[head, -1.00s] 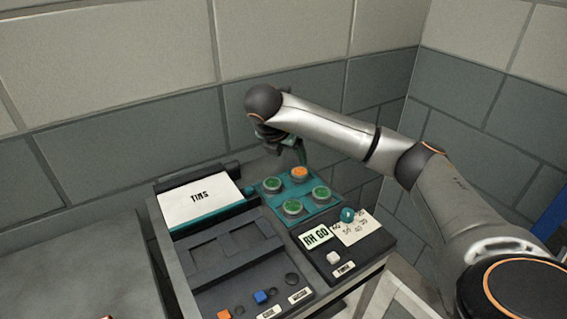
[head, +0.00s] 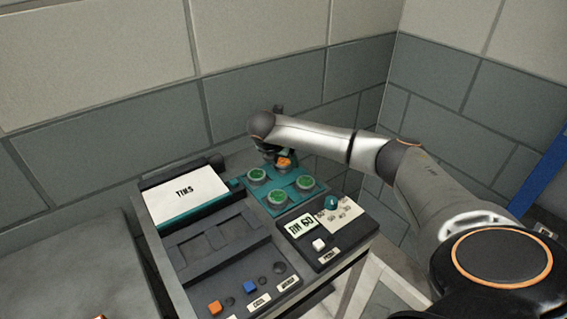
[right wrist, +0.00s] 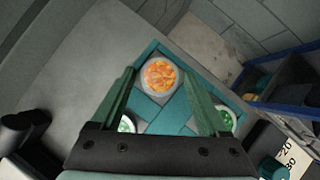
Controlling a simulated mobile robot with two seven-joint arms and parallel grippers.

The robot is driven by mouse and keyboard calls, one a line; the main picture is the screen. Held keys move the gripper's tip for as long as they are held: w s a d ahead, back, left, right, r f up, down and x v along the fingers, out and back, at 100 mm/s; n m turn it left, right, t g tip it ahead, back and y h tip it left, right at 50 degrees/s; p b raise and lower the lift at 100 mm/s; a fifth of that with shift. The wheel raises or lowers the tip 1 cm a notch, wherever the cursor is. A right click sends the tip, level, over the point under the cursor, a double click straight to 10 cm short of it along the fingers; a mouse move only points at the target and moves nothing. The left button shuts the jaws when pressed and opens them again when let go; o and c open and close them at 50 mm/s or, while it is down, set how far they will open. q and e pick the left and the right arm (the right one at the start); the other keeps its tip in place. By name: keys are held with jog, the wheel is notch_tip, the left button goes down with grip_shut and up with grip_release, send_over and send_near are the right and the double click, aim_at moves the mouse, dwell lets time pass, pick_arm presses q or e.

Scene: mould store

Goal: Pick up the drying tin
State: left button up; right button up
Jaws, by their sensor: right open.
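The drying tin with orange grains (head: 285,162) sits at the far corner of a teal tray (head: 281,182). Three tins with green grains share the tray: a left one (head: 257,175), a right one (head: 305,182) and a near one (head: 277,196). My right gripper (head: 281,158) points down at the orange tin and partly hides it. In the right wrist view the open, empty fingers (right wrist: 159,74) lie left and right of the orange tin (right wrist: 160,76). I cannot tell whether they touch it. My left gripper is out of view.
Left of the tray is a machine with a white panel marked TIMS (head: 186,193). Walls close in behind. A grey surface (head: 70,265) at left is mostly clear.

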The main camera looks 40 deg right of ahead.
jog(key=shift+d+f, duration=0.1)
jog(key=shift+f, duration=0.15)
jog(key=shift+c, duration=0.4)
jog(key=c, duration=1.1)
